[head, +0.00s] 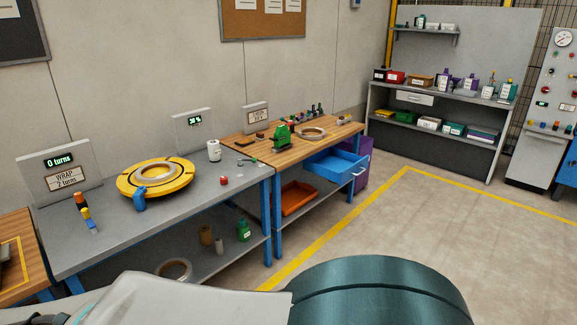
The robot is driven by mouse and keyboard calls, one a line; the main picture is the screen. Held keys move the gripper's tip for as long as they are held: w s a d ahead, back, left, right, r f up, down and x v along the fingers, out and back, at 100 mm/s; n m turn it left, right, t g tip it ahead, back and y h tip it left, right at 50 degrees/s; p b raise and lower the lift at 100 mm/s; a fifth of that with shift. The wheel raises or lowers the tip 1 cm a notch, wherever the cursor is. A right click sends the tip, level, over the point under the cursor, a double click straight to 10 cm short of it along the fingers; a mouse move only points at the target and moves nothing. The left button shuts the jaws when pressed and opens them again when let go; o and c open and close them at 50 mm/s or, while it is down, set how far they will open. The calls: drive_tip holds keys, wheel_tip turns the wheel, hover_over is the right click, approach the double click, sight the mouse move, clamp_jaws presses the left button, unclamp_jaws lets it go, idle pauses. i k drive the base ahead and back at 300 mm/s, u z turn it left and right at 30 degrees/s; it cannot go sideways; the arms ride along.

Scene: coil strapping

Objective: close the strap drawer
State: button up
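The strap drawer appears to be the blue drawer (338,166) under the wooden-topped bench (290,152) in the middle of the head view. It stands pulled out toward the floor side, with its hollow inside showing and a pale handle on its front. A purple cabinet (363,160) stands right behind it. My gripper is not in view. Only large parts of my own body show at the bottom edge, well apart from the drawer.
A grey table (215,191) with a yellow turntable (181,177) and a coil stands left of the bench. An orange bin (298,197) sits on the bench's lower shelf. Open floor with a yellow line (345,220) lies in front. Shelving (440,107) stands at the back right.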

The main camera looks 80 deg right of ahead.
sight(339, 166)
drive_tip(key=k, duration=0.45)
drive_tip(key=z, duration=3.15)
drive_tip(key=i, duration=1.8)
drive_tip(key=z, duration=0.25)
drive_tip(key=i, duration=1.65)
drive_tip(key=z, duration=0.05)
